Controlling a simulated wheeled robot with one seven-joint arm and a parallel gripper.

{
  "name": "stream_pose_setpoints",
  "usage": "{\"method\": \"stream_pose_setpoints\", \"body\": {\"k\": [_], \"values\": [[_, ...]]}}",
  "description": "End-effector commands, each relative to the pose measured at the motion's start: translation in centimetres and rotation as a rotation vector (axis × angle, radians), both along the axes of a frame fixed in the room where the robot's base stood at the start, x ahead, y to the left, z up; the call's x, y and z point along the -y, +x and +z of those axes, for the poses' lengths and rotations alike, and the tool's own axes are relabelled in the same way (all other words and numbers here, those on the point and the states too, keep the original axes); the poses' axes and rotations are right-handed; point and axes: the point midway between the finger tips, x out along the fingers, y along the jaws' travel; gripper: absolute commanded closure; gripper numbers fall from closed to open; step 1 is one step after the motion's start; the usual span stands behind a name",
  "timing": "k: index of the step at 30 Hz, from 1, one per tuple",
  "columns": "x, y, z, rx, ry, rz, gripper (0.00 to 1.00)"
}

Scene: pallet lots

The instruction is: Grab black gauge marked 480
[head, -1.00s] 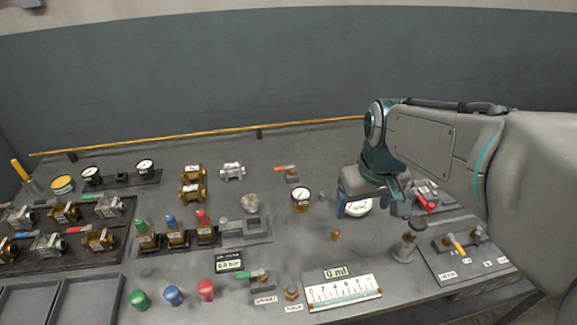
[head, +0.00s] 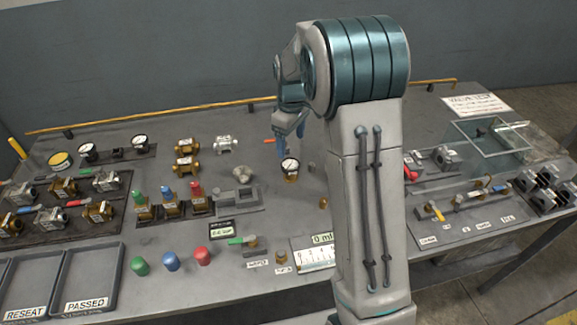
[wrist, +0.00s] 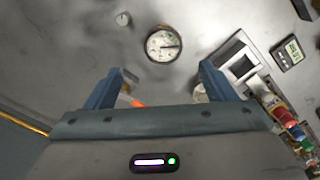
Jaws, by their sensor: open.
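A dark-rimmed gauge with a white dial (head: 290,166) stands on a brass fitting near the middle of the bench. It also shows in the wrist view (wrist: 163,44), beyond the fingertips and roughly centred between them. Two more dark gauges (head: 86,149) (head: 140,141) stand on a dark rack at the back left. No 480 mark is readable on any of them. My gripper (head: 286,140) is open with blue fingers and hangs just above and behind the middle gauge. The open fingers (wrist: 162,72) hold nothing in the wrist view.
A grey holder (head: 236,199) and capped valves (head: 170,208) stand left of the middle gauge. Brass valves (head: 186,163) are behind them. A clear box (head: 490,145) stands at the right. Trays marked RESEAT and PASSED (head: 88,277) are front left. My arm hides part of the bench.

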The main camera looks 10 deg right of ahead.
Motion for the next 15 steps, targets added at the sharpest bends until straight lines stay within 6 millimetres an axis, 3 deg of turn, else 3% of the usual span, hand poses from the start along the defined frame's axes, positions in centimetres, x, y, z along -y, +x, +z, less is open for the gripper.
{"method": "stream_pose_setpoints", "body": {"k": [6, 15], "values": [[-0.1, -0.1, -4.2, -0.004, 0.0, 0.001, 0.23], [-0.2, -0.2, -6.6, -0.003, 0.0, 0.001, 0.23]]}}
